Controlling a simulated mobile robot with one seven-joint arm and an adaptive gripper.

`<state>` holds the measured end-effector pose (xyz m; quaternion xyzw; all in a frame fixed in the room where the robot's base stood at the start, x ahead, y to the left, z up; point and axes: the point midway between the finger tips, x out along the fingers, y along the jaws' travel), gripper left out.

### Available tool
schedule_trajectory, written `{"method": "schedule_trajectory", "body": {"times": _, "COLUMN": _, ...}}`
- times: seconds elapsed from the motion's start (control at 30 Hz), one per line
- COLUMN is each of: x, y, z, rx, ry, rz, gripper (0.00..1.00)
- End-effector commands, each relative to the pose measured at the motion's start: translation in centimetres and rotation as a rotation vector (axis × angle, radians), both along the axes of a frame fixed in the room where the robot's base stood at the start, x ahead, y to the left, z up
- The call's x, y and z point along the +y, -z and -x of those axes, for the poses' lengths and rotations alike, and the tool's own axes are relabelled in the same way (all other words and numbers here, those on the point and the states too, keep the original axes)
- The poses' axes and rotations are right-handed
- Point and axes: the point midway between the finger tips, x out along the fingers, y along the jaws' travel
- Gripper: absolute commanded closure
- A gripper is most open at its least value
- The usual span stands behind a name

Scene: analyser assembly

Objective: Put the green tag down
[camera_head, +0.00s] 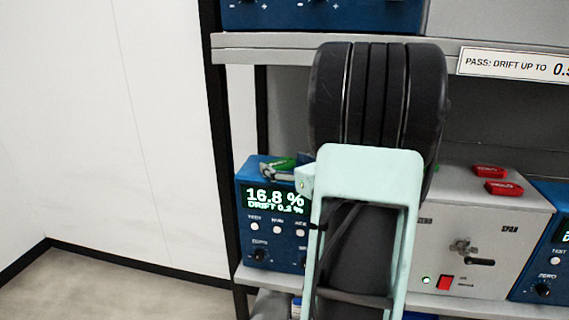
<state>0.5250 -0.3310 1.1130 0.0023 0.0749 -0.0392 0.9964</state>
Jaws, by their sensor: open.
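The green tag (284,162) lies on top of the blue analyser (244,213) at the left end of the shelf. The analyser's display reads 16.8 % with a drift line under it, its last digit hard to read. My gripper (272,172) is small in view at the analyser's top, right by the tag, with its fingers open. My arm hides most of the gripper body and the analyser's right side. Whether a finger still touches the tag cannot be told.
Two red tags (489,171) lie on a grey box (478,225) labelled SPAN. Another blue analyser (553,257) stands at the right edge. An upper shelf (264,48) with a PASS: DRIFT UP TO label (512,65) runs above. Free floor lies at the left.

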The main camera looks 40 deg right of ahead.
Motion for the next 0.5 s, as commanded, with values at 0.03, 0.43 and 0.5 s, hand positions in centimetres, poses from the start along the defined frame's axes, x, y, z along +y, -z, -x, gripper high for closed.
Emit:
{"method": "schedule_trajectory", "body": {"times": 0.03, "x": -0.1, "y": -0.2, "z": 0.9, "rx": -0.001, "ry": 0.005, "rz": 0.002, "gripper": 0.21}}
{"method": "schedule_trajectory", "body": {"times": 0.43, "x": 0.6, "y": -1.4, "z": 9.1, "rx": -0.001, "ry": 0.005, "rz": 0.001, "gripper": 0.21}}
{"method": "schedule_trajectory", "body": {"times": 0.5, "x": 0.7, "y": -1.5, "z": 10.1, "rx": -0.001, "ry": 0.004, "rz": 0.001, "gripper": 0.21}}
